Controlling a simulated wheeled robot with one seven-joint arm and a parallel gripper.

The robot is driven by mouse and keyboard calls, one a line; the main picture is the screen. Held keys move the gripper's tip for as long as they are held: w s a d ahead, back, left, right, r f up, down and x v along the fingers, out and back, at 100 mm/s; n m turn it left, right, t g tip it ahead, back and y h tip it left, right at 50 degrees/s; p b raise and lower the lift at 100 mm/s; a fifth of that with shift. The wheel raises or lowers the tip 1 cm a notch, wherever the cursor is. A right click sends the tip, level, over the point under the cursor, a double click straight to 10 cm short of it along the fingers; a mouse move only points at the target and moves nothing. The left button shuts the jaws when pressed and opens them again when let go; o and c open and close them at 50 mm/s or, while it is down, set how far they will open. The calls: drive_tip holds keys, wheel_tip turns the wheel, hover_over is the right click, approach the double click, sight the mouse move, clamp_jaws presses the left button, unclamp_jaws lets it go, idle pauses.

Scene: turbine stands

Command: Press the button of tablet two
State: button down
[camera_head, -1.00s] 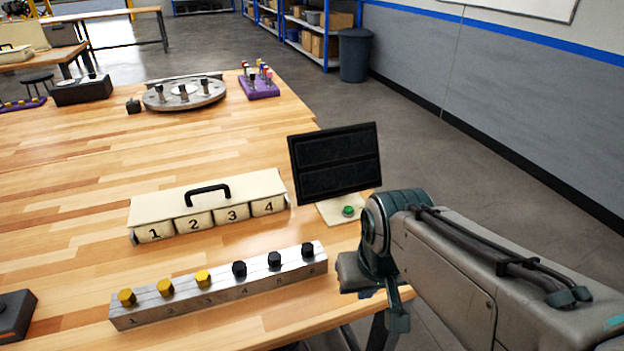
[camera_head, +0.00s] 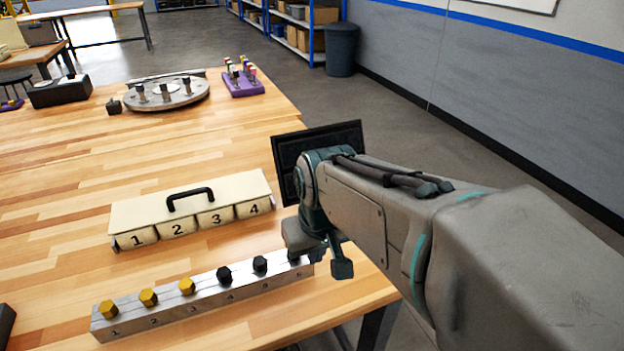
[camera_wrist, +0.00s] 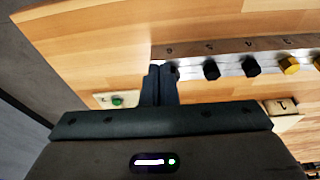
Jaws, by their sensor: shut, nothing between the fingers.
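The tablet is a dark screen (camera_head: 288,147) standing at the right edge of the wooden table. In the head view my arm covers much of it and hides its button. I cannot read a number on it. In the wrist view the green button (camera_wrist: 117,101) sits on a cream base plate (camera_wrist: 102,100), left of my fingers. My gripper (camera_wrist: 160,68) is shut and empty, with its tips beside the end of the metal bolt bar. The tips show apart from the button in the picture. I cannot tell their height above the table.
The metal bar (camera_head: 170,310) with yellow and black hex bolts lies close to my gripper. A cream box (camera_head: 225,187) with numbered drawers and a black handle stands behind it. A round grey plate (camera_head: 185,102) and a purple block (camera_head: 243,90) are farther back.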

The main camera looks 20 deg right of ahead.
drive_tip(key=w+d+r+p, duration=0.1)
drive_tip(key=w+d+r, duration=0.1)
drive_tip(key=w+d, duration=0.5)
drive_tip(key=w+d+r+p, duration=0.1)
drive_tip(key=w+d+r, duration=0.1)
drive_tip(key=w+d, duration=0.5)
drive_tip(key=w, duration=0.4)
drive_tip(key=shift+w+d, duration=0.25)
drive_tip(key=shift+w, duration=0.15)
drive_tip(key=shift+f, duration=0.15)
drive_tip(key=x, duration=0.6)
drive_tip(key=p+x, duration=0.1)
drive_tip(key=x, duration=0.5)
drive_tip(key=shift+s+a+f, duration=0.15)
drive_tip(key=shift+a+f, duration=0.05)
drive_tip(key=shift+f+p, duration=0.3)
drive_tip(key=shift+f, duration=0.4)
